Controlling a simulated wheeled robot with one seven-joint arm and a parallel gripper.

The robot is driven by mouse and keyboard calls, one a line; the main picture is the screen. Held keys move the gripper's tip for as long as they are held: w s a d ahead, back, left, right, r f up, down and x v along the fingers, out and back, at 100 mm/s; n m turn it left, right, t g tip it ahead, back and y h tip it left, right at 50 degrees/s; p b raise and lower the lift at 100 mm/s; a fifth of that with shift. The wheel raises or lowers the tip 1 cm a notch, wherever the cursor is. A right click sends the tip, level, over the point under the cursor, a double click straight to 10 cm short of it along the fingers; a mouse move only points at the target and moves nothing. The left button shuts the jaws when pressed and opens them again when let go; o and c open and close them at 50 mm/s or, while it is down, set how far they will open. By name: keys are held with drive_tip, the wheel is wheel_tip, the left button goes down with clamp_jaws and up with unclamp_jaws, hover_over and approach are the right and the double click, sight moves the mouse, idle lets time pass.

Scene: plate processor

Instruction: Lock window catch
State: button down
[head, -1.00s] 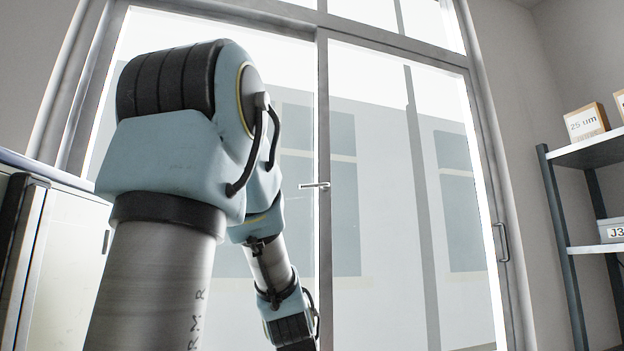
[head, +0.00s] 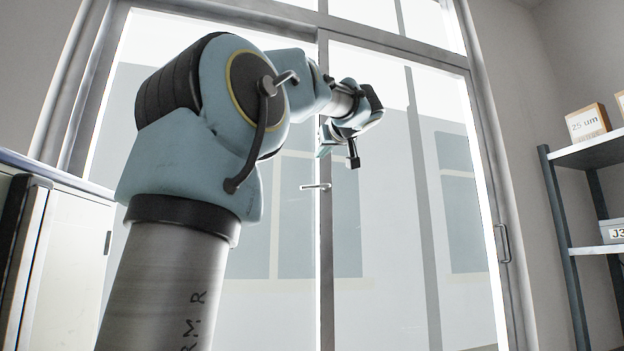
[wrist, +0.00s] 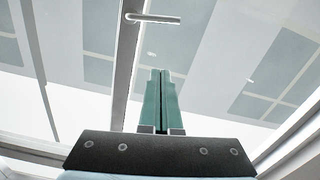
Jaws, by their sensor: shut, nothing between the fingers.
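The window catch is a small pale metal lever (head: 314,187) on the upright bar between the two panes. It lies about level, its pivot end on the bar and its free end reaching left over the left pane. In the wrist view the catch (wrist: 155,18) is at the top, beyond the fingertips, with its free end to the right. My gripper (head: 323,152) is above the catch in the head view, apart from it as far as I can tell. In the wrist view its green fingers (wrist: 162,72) are together and empty.
The tall window has a grey frame (head: 322,80) and a pull handle (head: 502,243) on its right side. A shelf rack (head: 560,230) with boxes stands at the right. A white cabinet (head: 75,260) is at the lower left.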

drive_tip(key=shift+s+r, duration=0.15)
drive_tip(key=shift+s, duration=0.15)
drive_tip(key=shift+w, duration=0.1)
drive_tip(key=w+a+f+p, duration=0.1)
drive_tip(key=w+f, duration=0.1)
drive_tip(key=w, duration=0.3)
drive_tip(key=w+a+f+p, duration=0.1)
drive_tip(key=w+f, duration=0.1)
drive_tip(key=w, duration=0.3)
drive_tip(key=shift+w+a+f, duration=0.15)
drive_tip(key=shift+a, duration=0.15)
